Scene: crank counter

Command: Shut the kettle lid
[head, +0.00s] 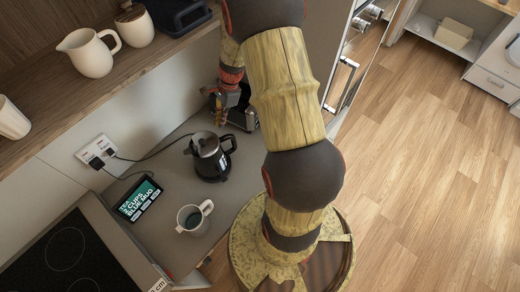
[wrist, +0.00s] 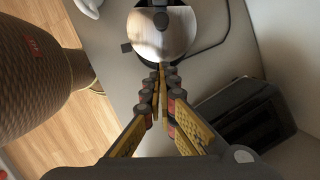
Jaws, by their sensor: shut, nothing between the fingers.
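The kettle (head: 211,162) stands upright on the counter, dark-bodied with a silver top and a black handle on its right. In the wrist view the kettle's round silvery top (wrist: 160,38) lies just beyond my fingertips, with a dark piece above it. I cannot tell from these views how far the lid is open. My gripper (wrist: 160,72) is shut and empty, its fingertips at the near edge of the kettle's top in the picture; contact is unclear.
A mug (head: 193,218) and a tablet (head: 139,198) reading "TEA 2 CUPS BLUE MUG" stand near the kettle. A cooktop (head: 70,255) is at lower left. A dark toaster (wrist: 240,122) shows beside my fingers. A shelf holds a white pitcher (head: 90,54). A cord crosses the counter.

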